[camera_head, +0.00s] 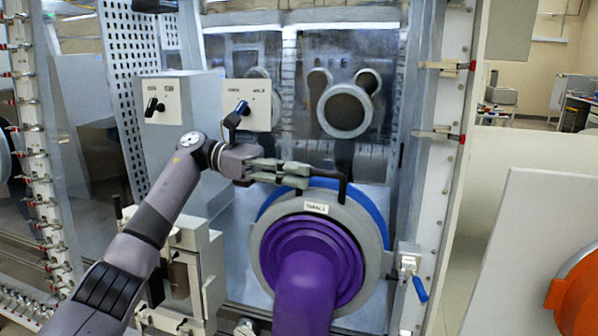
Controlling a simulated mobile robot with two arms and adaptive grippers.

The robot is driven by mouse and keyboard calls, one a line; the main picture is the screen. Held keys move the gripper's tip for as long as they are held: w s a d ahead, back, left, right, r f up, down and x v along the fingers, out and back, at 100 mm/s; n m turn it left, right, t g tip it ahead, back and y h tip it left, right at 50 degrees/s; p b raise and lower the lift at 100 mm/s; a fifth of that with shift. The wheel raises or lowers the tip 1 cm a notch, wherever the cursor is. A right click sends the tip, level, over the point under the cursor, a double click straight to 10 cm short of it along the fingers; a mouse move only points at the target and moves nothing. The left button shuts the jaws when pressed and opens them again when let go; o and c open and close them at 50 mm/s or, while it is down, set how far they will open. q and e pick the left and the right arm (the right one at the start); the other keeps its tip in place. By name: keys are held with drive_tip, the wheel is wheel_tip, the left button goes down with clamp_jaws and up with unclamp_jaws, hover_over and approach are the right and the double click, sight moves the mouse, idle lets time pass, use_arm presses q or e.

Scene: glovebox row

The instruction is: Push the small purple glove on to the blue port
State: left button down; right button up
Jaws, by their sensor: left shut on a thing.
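The small purple glove (309,264) hangs from a grey ring with a white label (316,208), low in the middle of the head view. The blue port (372,216) shows as a blue rim behind the ring, along its top and right side. The rest of the port is hidden; I cannot tell whether ring and port touch. My left gripper (297,175) is above the ring, shut on a black bent handle (343,181) that reaches down to the ring's top. My right gripper is not in view.
A round grey port (345,109) is on the glass panel above. A blue-handled valve (419,288) is right of the ring. An orange round thing (578,299) sits at the right edge.

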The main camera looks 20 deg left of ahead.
use_arm(q)
drive_tip(key=shift+w+f, duration=0.4)
drive_tip(key=shift+w, duration=0.15)
drive_tip(key=shift+w+a+f, duration=0.15)
drive_tip(key=shift+w+a, duration=0.2)
drive_tip(key=shift+a, duration=0.05)
drive_tip(key=c, duration=1.6)
unclamp_jaws()
drive_tip(key=shift+w+d, duration=0.1)
